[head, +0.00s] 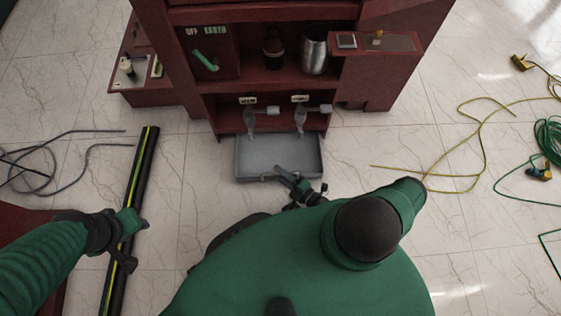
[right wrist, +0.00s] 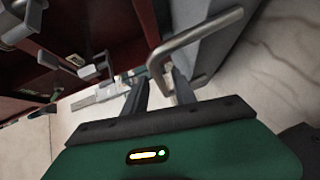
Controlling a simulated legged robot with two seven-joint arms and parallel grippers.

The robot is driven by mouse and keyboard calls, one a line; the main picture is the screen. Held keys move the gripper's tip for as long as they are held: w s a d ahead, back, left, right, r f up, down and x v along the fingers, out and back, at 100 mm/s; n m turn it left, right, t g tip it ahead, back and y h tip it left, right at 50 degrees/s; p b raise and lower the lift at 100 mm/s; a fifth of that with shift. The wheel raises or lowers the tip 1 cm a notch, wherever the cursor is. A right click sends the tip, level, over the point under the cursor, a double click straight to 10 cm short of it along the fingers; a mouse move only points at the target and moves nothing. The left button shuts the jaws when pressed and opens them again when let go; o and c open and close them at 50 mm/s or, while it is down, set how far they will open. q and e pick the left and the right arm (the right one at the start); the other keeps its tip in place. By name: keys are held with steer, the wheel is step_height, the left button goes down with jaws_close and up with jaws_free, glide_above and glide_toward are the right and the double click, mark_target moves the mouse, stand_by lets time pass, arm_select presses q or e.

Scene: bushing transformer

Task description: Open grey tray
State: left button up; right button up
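The grey tray (head: 279,155) is pulled out from the bottom of the dark red cabinet, over the floor. It also shows in the right wrist view (right wrist: 212,50), with a bent metal handle (right wrist: 200,37) on its front. My right gripper (head: 290,181) is at the tray's front edge. In the right wrist view my right gripper's fingers (right wrist: 157,88) are apart, with the handle's bar at the gap between them. I see space beside the bar. My left gripper (head: 127,225) is at the left over a black and yellow pole; its fingers are too unclear to read.
The dark red cabinet (head: 262,90) stands ahead, holding a metal canister (head: 314,52) and two hanging parts above the tray. The black and yellow pole (head: 140,180) lies at the left. Grey cables lie far left; yellow and green cables (head: 475,150) lie right. Floor beside the tray is clear.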

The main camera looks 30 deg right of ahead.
steer(key=shift+s+a+f+y, duration=0.1)
steer(key=shift+s+a+y, duration=0.05)
steer(key=shift+a, duration=0.25)
steer(key=shift+s+a+f+y, duration=0.1)
steer(key=shift+s+a+y, duration=0.05)
steer(key=shift+a, duration=0.2)
steer(key=d+p+v, duration=0.1)
steer(key=p+v, duration=0.3)
steer(key=v, duration=1.2)
steer(key=shift+s+r, duration=0.15)
steer(key=shift+r, duration=0.1)
steer(key=shift+d, duration=0.2)
